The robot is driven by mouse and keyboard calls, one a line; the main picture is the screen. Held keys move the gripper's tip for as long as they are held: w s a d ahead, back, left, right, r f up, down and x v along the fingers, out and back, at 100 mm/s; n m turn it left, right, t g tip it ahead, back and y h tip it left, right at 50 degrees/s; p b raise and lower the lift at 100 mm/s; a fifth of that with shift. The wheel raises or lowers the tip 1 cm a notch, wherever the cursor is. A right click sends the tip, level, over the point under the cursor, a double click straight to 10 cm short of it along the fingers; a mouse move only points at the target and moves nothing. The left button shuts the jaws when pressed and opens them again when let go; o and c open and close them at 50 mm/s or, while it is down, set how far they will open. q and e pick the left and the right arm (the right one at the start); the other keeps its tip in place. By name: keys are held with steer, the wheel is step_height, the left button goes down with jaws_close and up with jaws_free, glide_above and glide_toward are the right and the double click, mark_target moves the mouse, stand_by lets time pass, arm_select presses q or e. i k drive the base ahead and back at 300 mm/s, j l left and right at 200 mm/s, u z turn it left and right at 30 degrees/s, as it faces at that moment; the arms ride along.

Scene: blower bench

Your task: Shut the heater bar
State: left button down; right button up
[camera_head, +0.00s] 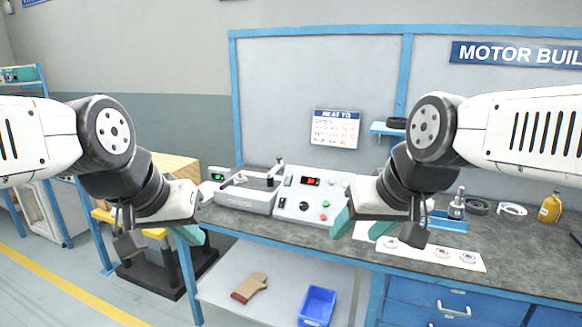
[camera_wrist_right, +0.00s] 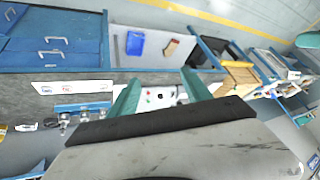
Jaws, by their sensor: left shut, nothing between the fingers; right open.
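The heater unit (camera_head: 245,198) is a white bench device at the back left of the bench. A bar with dark parts (camera_head: 258,177) runs along its top, with a small upright piece at its right end. The view is too small to tell how far the bar is raised. A white control box (camera_head: 310,197) with a red display, a black knob and buttons stands right beside it. My left gripper (camera_head: 192,236) is shut and empty, in front of and left of the unit. My right gripper (camera_head: 343,222) is open and empty, near the control box's right side; its teal fingers also show in the right wrist view (camera_wrist_right: 160,92).
A white mat (camera_head: 468,259) with small round parts lies on the grey bench, right of my right gripper. A blue tray (camera_head: 450,225), rings and a yellow bottle (camera_head: 550,208) stand farther right.

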mark_target(280, 162)
steer(key=i+j+z, duration=0.1)
steer(key=i, duration=0.35)
steer(key=i+j+z, duration=0.1)
steer(key=i+j, duration=0.15)
steer(key=i, duration=0.2)
steer(key=i+j+z, duration=0.1)
steer(key=i, duration=0.35)
steer(key=i+j+z, duration=0.1)
steer(key=i+j, duration=0.25)
steer(key=i, duration=0.1)
